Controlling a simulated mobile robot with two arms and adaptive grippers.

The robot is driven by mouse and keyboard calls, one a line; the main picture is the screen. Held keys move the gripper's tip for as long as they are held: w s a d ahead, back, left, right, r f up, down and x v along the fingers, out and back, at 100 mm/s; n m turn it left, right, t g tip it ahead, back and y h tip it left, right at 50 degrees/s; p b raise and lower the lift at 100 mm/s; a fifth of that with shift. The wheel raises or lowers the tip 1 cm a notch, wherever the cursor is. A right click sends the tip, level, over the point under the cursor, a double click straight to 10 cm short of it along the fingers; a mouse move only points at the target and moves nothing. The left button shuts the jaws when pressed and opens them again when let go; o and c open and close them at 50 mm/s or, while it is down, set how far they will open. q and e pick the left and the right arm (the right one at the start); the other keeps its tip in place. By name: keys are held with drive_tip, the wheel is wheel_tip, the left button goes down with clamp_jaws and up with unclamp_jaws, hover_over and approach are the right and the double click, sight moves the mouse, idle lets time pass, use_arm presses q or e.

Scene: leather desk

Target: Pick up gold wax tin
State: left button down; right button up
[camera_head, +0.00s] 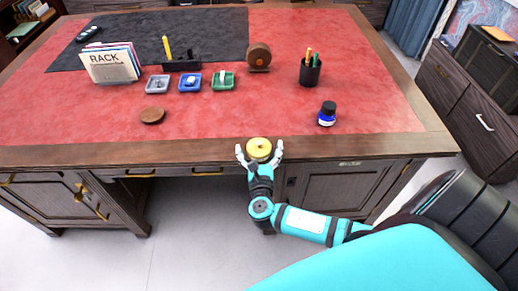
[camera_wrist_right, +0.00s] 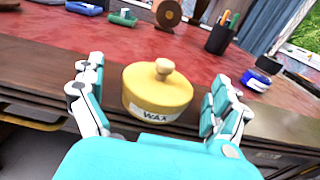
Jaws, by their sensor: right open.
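The gold wax tin (camera_head: 259,149) sits at the front wooden edge of the desk in the head view. In the right wrist view the tin (camera_wrist_right: 157,92) shows a round pale knob on its lid and a "WAX" label facing me. My right gripper (camera_head: 260,153) is open, with one finger on each side of the tin. In the right wrist view the gripper (camera_wrist_right: 155,100) shows gaps between the tin and both fingers. My left gripper is not in view.
On the red desk top (camera_head: 200,125) stand a blue ink bottle (camera_head: 327,114), a black pen cup (camera_head: 310,71), a brown disc (camera_head: 152,115), small trays (camera_head: 190,82) and a rack of papers (camera_head: 110,64). The red surface just behind the tin is clear.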

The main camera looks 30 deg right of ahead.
drive_tip(key=shift+w+d+f, duration=0.15)
drive_tip(key=shift+w+d, duration=0.25)
drive_tip(key=shift+w, duration=0.15)
drive_tip(key=c, duration=1.9)
